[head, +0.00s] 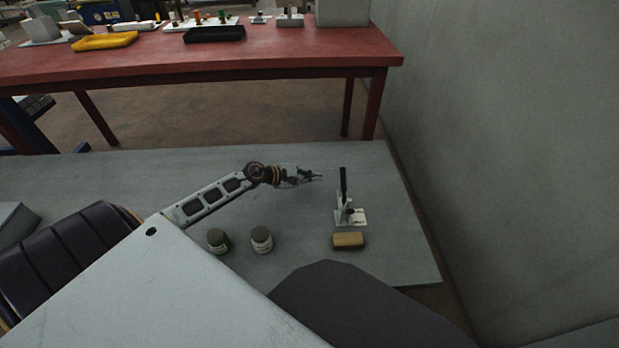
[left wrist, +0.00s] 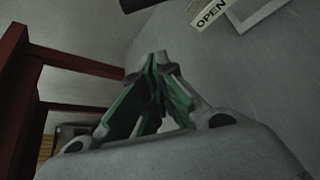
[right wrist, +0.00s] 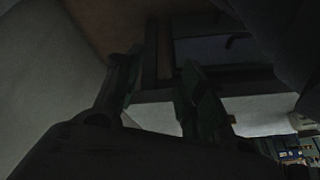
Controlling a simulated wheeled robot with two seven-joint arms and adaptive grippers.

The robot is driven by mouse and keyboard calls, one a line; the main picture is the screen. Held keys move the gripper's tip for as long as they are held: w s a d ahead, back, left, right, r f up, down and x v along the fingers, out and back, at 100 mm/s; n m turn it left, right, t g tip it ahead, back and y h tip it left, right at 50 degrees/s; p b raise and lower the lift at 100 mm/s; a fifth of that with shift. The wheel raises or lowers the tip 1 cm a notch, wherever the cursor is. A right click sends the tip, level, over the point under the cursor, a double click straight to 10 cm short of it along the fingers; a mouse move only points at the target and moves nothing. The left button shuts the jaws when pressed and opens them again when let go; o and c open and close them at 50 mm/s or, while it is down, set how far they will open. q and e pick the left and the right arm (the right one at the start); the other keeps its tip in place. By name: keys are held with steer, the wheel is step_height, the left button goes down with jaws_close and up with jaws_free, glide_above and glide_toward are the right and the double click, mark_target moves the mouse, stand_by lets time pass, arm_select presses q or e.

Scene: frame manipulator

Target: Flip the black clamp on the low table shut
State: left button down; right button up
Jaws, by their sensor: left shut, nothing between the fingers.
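The clamp (head: 343,187) stands on the low grey table (head: 300,155) in the head view. Its black handle points straight up above a pale bracket and base plate (head: 358,216). My left gripper (head: 320,176) is shut and empty, just left of the handle at its upper part, with a small gap showing. In the left wrist view its green-lined fingertips (left wrist: 153,62) meet. An "OPEN" label (left wrist: 210,13) and a dark bar end at the top edge there. My right gripper (right wrist: 155,80) shows only in its dark wrist view, its fingers apart with nothing between them.
A wooden block (head: 348,241) lies in front of the clamp. A red table (head: 300,55) with trays is behind. A grey wall (head: 500,130) rises on the right.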

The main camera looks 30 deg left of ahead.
mark_target(343, 183)
arm_select(q)
steer(key=shift+b+x, duration=0.6)
steer(key=shift+x, duration=2.35)
steer(key=shift+w+d+f, duration=0.2)
steer(key=shift+w+d, duration=0.05)
steer(key=shift+w, duration=0.15)
steer(key=shift+w+d+f, duration=0.1)
steer(key=shift+w+d, duration=0.15)
steer(key=shift+w, duration=0.05)
steer(key=r, duration=0.1)
steer(key=s+d+r, duration=0.1)
steer(key=d+r, duration=0.1)
steer(key=shift+s, duration=0.25)
arm_select(e)
steer(key=shift+a+f, duration=0.3)
steer(key=shift+f, duration=0.65)
